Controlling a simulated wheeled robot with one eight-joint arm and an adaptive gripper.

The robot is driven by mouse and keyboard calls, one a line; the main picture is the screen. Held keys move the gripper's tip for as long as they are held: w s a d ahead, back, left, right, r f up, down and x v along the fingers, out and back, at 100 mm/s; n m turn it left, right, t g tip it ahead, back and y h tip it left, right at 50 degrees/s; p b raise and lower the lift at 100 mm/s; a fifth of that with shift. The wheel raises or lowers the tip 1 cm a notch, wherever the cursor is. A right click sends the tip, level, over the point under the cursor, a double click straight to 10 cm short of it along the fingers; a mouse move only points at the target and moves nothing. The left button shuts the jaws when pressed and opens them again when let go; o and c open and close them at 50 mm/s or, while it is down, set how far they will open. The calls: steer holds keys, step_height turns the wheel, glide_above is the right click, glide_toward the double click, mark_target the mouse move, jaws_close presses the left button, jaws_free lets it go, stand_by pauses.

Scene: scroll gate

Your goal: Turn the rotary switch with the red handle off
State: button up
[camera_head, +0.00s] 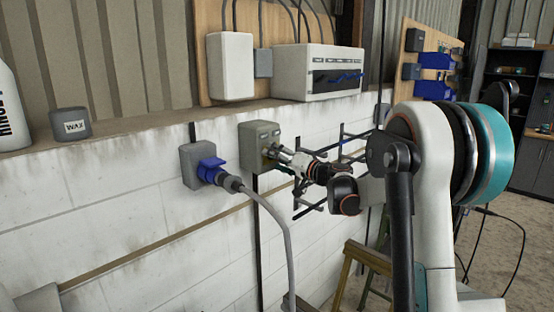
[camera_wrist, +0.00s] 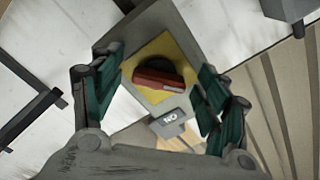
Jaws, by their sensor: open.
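The rotary switch is a grey box (camera_head: 256,134) with a yellow plate, mounted on the white block wall. In the wrist view its red handle (camera_wrist: 158,78) sits on a dark round base on the yellow plate (camera_wrist: 182,52). A label below it (camera_wrist: 171,117) shows "NO" or an upside-down "ON". My gripper (camera_wrist: 160,92) is open, with one finger on each side of the red handle. I cannot tell whether the fingers touch it. In the head view my gripper (camera_head: 276,154) reaches the front of the box and hides the handle.
A blue plug in a grey socket (camera_head: 195,165) with a hanging grey cable (camera_head: 275,214) is left of the switch. A dark wall rack (camera_head: 340,150) is to the right.

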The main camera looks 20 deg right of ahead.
steer(key=v, duration=1.2)
